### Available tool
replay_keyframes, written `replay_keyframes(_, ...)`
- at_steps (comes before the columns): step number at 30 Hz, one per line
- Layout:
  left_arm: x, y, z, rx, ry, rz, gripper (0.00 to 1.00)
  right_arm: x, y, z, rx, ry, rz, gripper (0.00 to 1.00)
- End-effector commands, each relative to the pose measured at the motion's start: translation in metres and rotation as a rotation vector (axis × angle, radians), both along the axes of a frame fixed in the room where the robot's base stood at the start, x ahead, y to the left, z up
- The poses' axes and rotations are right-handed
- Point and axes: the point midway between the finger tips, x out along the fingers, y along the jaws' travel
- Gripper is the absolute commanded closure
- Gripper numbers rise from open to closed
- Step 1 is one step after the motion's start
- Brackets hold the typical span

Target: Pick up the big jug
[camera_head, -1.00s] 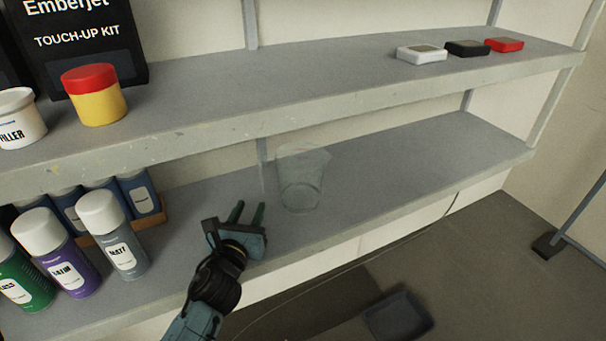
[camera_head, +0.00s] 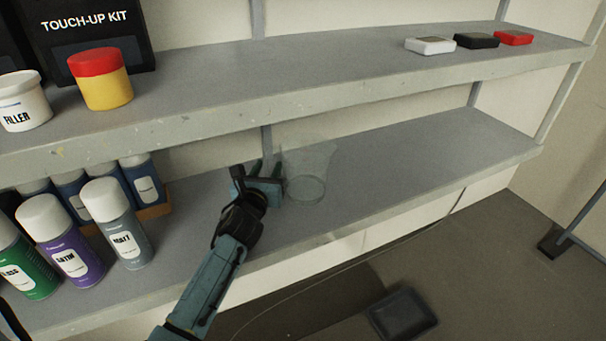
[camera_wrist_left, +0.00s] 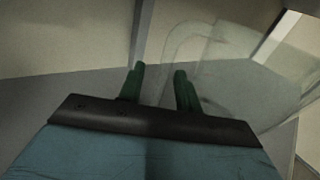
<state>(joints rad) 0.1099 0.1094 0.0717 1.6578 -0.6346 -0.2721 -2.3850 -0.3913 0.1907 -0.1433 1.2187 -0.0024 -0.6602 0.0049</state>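The big jug (camera_head: 308,178) is a clear, see-through vessel standing on the lower grey shelf. In the left wrist view the jug (camera_wrist_left: 235,75) fills the upper right, and a curved outline like its handle reaches toward the fingers. My left gripper (camera_head: 266,168) is just left of the jug, above the shelf. Its two green fingers (camera_wrist_left: 160,75) are apart, with a gap between them. The right finger seems to overlap the jug's outline; I cannot tell whether it touches. My right gripper is not in view.
Spray cans (camera_head: 116,225) and blue cans (camera_head: 143,180) stand on the left of the lower shelf (camera_head: 420,160). The lower shelf is clear right of the jug.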

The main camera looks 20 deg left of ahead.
Motion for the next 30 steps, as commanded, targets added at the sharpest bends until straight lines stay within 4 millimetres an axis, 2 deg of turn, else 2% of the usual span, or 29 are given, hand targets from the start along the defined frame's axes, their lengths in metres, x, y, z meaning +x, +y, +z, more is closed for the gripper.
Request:
replay_keyframes(4,-0.0004,0.0002,0.0002,0.000,0.000,0.000,0.67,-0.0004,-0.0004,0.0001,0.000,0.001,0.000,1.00)
replay_keyframes(12,-0.0006,0.0002,0.0001,0.000,0.000,0.000,1.00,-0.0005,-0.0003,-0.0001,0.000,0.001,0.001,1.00)
replay_keyframes(30,-0.0003,0.0001,0.0028,0.000,-0.002,0.000,1.00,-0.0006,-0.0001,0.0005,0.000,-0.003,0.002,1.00)
